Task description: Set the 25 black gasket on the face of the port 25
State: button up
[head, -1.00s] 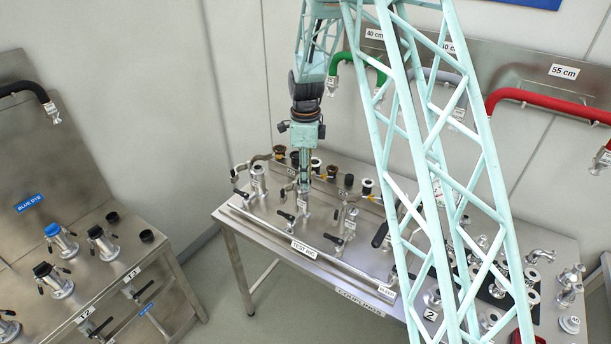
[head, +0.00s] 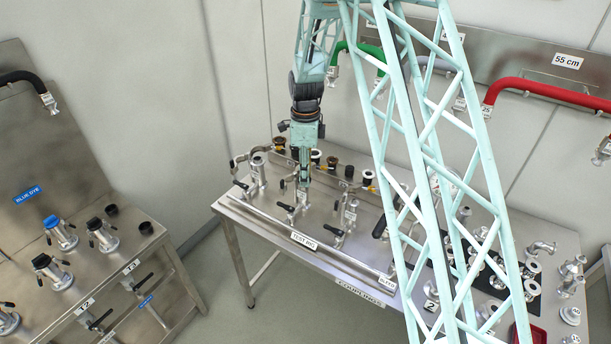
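My gripper (head: 304,180) points down over the test rig (head: 275,218), right at a small upright steel port (head: 302,198) in the rig's middle. From here I cannot tell whether its fingertips touch that port or are above or behind it. The fingers look close together, but their opening is too small to judge. I cannot make out a black gasket in them or on the port face. Other upright ports stand to the left (head: 257,176) and right (head: 350,213). Their number tags are too small to read, so I cannot tell which is port 25.
Several dark and brass fittings (head: 316,158) stand behind the rig. A black mat (head: 526,302) with loose couplings lies at the table's right, partly behind my lattice arm. A red bin (head: 528,335) is at the lower right. The blue dye bench (head: 125,285) stands left across a floor gap.

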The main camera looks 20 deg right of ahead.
jog(key=shift+s+f, duration=0.1)
jog(key=shift+f, duration=0.05)
dwell(0.6)
jog(key=o, duration=0.7)
jog(key=shift+o, duration=0.2)
notch_tip(320, 180, up, 12)
dwell(0.6)
dwell(0.4)
